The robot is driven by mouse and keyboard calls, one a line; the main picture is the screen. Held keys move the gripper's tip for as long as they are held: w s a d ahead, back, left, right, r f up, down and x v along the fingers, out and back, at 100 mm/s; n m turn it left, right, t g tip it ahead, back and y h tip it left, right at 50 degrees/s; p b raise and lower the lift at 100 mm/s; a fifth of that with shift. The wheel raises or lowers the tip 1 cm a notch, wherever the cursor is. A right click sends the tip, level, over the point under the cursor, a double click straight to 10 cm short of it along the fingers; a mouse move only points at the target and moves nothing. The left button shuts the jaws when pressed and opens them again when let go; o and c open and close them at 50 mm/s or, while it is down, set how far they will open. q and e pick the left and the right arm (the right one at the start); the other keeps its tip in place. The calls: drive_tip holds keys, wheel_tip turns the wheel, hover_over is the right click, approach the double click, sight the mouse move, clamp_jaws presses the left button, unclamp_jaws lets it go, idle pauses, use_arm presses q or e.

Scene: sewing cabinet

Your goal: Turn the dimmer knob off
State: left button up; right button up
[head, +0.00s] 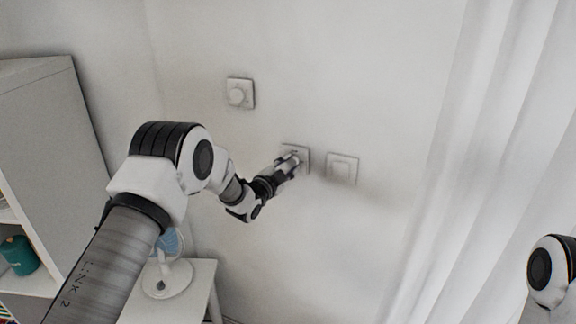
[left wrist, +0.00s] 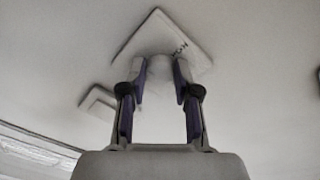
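A white square wall plate (left wrist: 190,35) with dark lettering shows in the left wrist view, with a pale round knob (left wrist: 158,68) on it. My left gripper (left wrist: 160,75) has one finger on each side of this knob. The fingertips are very close to it; I cannot tell whether they press on it. In the head view my left gripper (head: 292,160) reaches to the middle wall plate (head: 302,153) and hides most of it. Another plate with a round knob (head: 239,94) sits higher to the left. My right gripper is out of view.
A flat switch plate (head: 342,168) is close to the right of the middle plate. A white curtain (head: 465,160) hangs at the right. A small white table (head: 190,300) with a fan-like object (head: 167,275) and a cabinet (head: 45,120) stand at the left.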

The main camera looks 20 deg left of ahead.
use_arm(q)
drive_tip(key=shift+r, duration=0.1)
clamp_jaws()
